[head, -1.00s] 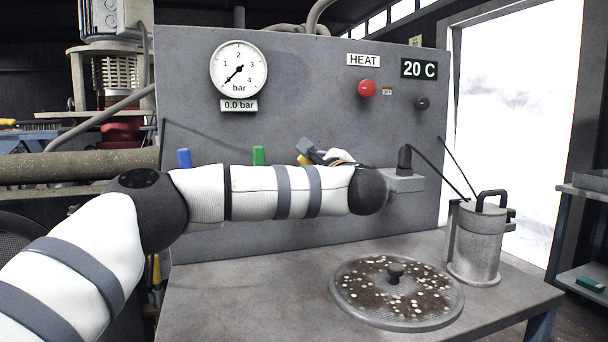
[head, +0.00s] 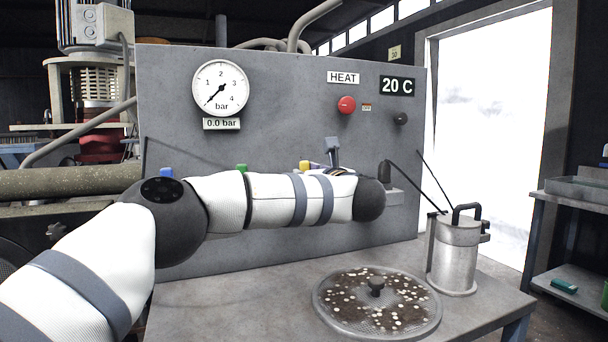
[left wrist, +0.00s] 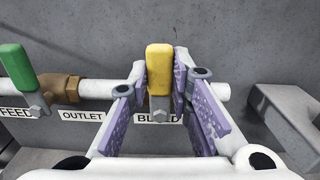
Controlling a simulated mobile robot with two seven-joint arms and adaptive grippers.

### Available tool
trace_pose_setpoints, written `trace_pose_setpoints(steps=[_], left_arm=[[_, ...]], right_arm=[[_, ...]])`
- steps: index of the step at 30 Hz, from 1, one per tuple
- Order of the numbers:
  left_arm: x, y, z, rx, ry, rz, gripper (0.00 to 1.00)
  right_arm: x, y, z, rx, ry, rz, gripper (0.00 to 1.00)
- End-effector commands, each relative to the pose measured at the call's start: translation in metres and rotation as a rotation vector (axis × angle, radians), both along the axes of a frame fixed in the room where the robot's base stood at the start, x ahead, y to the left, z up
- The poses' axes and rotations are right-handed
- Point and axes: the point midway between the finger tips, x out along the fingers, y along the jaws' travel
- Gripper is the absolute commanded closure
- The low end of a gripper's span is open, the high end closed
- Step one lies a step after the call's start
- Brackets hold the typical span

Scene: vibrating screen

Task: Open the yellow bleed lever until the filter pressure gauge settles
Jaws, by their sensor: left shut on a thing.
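The yellow bleed lever (left wrist: 160,70) stands upright above the BLEED label in the left wrist view, between the purple pads of my left gripper (left wrist: 160,88). The gripper is shut on it. My right gripper is not in view.
A green lever (left wrist: 18,72) on the same pipe and a blue lever (head: 165,173) stand left of the yellow one. A grey bracket (left wrist: 285,115) is close on the right. A round screen lid (head: 377,300) and a metal canister (head: 456,255) stand on the bench.

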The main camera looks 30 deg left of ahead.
Motion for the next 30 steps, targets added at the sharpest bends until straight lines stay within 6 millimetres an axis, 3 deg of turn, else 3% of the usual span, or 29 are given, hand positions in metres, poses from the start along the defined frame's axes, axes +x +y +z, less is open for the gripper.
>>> trace_pose_setpoints(steps=[20, 21, 23, 30], left_arm=[[0.0017, -0.0003, 0.0025, 0.039, 0.038, 0.001, 1.00], [0.0017, -0.0003, 0.0025, 0.039, 0.038, 0.001, 0.74], [0.0017, -0.0004, 0.0023, 0.037, 0.038, 0.001, 0.60], [0.0019, -0.0011, 0.0010, 0.036, 0.039, 0.000, 0.60]], right_arm=[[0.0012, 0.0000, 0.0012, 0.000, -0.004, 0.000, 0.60], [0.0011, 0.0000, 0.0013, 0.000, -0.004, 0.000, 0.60], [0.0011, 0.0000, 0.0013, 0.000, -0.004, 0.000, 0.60], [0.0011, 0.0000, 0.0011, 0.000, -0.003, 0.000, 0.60]])
